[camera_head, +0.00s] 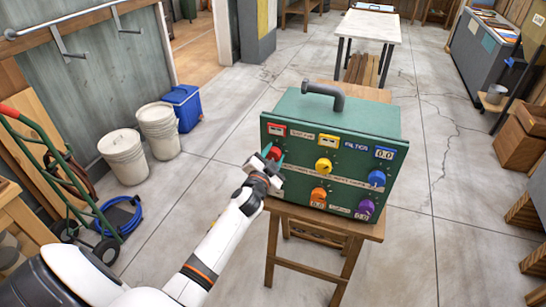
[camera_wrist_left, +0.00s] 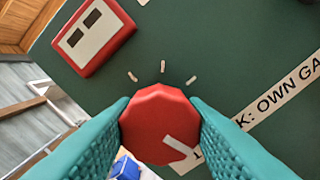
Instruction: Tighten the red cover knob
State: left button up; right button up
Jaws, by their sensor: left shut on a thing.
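The red cover knob (camera_wrist_left: 158,122) is a faceted red knob with a pale mark near its lower edge. It sits on the front of a green box (camera_head: 330,112), at that front's left side. It also shows in the head view (camera_head: 274,152), partly hidden by my gripper. My left gripper (camera_head: 272,163) is at the knob, and its teal fingers (camera_wrist_left: 160,125) are shut on the knob from both sides. My right gripper is not in view.
The box also carries yellow (camera_head: 324,166), blue (camera_head: 377,178), orange (camera_head: 318,195) and purple (camera_head: 366,206) knobs. It stands on a wooden stool (camera_head: 372,230). White buckets (camera_head: 122,155) and a hand truck (camera_head: 75,185) stand left. Floor around the stool is clear.

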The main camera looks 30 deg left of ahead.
pick_arm(q)
jog(key=shift+m, duration=1.6)
jog(key=o, duration=1)
jog(key=shift+b+v, duration=1.2)
jog(key=shift+v, duration=4.8)
jog(key=shift+f, duration=0.1)
